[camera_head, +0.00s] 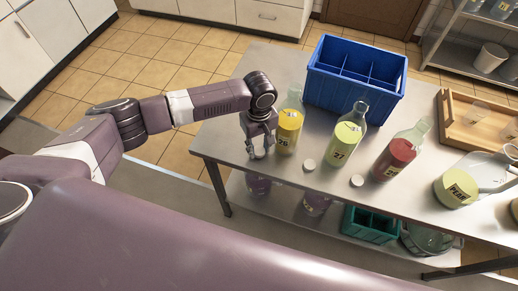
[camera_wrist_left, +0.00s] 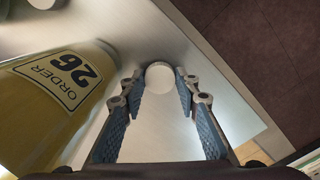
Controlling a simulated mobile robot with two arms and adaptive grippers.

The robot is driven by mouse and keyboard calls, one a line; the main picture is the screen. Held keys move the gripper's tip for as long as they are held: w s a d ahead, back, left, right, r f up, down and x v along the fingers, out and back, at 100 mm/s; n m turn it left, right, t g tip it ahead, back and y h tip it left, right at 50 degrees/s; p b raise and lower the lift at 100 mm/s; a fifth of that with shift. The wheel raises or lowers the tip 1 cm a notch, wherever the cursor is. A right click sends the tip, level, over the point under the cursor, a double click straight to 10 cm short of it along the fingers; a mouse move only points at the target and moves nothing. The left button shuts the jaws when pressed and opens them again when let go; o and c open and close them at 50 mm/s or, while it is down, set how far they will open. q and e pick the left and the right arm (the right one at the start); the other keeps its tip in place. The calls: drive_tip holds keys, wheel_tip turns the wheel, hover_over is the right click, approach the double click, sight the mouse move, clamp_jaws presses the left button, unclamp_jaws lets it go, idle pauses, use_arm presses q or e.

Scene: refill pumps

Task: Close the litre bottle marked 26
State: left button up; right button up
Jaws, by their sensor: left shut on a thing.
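The litre bottle marked 26 (camera_head: 288,128) stands upright on the steel table (camera_head: 236,128), filled with yellow liquid; no white cap shows on its neck. Its "ORDER 26" label also shows in the left wrist view (camera_wrist_left: 62,80). My left gripper (camera_head: 260,156) points down just left of this bottle, near the table's left end. In the left wrist view its fingertips are shut on a round white cap (camera_wrist_left: 159,77). I cannot tell whether the cap touches the table. My right gripper is not in view.
Bottle 27 (camera_head: 346,140) and a red-filled bottle (camera_head: 393,158) stand to the right. Loose white caps lie in front, one near bottle 27 (camera_head: 309,164) and another farther right (camera_head: 357,181). A blue divided crate (camera_head: 340,96) stands behind; a jug (camera_head: 457,188) and wooden tray (camera_head: 455,130) are right.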

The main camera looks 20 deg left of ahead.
sight(259, 151)
use_arm(q)
wheel_tip(259, 151, up, 19)
drive_tip(key=b, duration=0.3)
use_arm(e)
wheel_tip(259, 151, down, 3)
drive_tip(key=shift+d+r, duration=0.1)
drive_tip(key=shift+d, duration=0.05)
use_arm(q)
drive_tip(key=shift+r, duration=0.1)
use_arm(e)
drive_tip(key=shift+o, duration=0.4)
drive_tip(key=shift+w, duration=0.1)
